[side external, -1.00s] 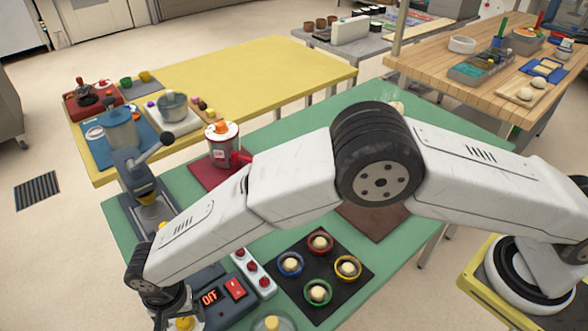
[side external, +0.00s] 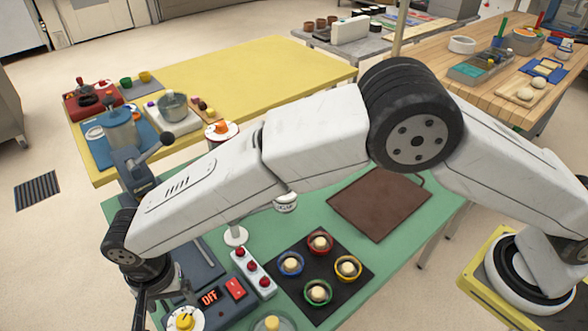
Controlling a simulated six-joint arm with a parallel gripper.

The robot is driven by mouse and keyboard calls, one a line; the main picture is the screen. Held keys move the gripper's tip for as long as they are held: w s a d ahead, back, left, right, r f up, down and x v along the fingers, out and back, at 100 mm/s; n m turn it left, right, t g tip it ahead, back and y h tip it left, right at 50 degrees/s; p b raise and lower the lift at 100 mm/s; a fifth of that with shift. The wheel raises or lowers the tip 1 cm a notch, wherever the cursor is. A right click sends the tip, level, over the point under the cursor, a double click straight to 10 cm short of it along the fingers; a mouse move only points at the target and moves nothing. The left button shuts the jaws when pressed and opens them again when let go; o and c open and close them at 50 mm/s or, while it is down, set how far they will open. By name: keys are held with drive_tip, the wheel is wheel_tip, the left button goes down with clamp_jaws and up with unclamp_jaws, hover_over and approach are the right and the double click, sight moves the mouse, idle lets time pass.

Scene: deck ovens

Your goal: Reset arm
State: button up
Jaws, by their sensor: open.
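My arm reaches across the green table (side external: 330,222) from its base at the lower right. My gripper (side external: 150,315) is at the lower left, beside the device with the "OFF" display (side external: 209,298). Its fingers point down and are partly cut off by the bottom edge of the picture. I see nothing held in it.
A black tray (side external: 350,308) with several colored rings holding pale dough-like pieces lies near the front. A brown board (side external: 380,205) lies behind it. A white strip with red buttons (side external: 253,272) is beside the device. A yellow table (side external: 270,75) stands behind.

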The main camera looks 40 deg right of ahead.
drive_tip(key=w+d+r+n+t, duration=0.1)
drive_tip(key=w+d+r, duration=0.15)
drive_tip(key=d, duration=1.05)
drive_tip(key=w+d+r+n, duration=0.2)
drive_tip(key=d+r, duration=0.2)
drive_tip(key=d, duration=0.8)
drive_tip(key=s+d+n, duration=0.1)
drive_tip(key=s+d, duration=0.5)
drive_tip(key=d, duration=0.3)
drive_tip(key=s+d+n+t, duration=0.1)
drive_tip(key=s+d, duration=0.5)
drive_tip(key=d, duration=0.4)
drive_tip(key=shift+s+d+r+t, duration=0.3)
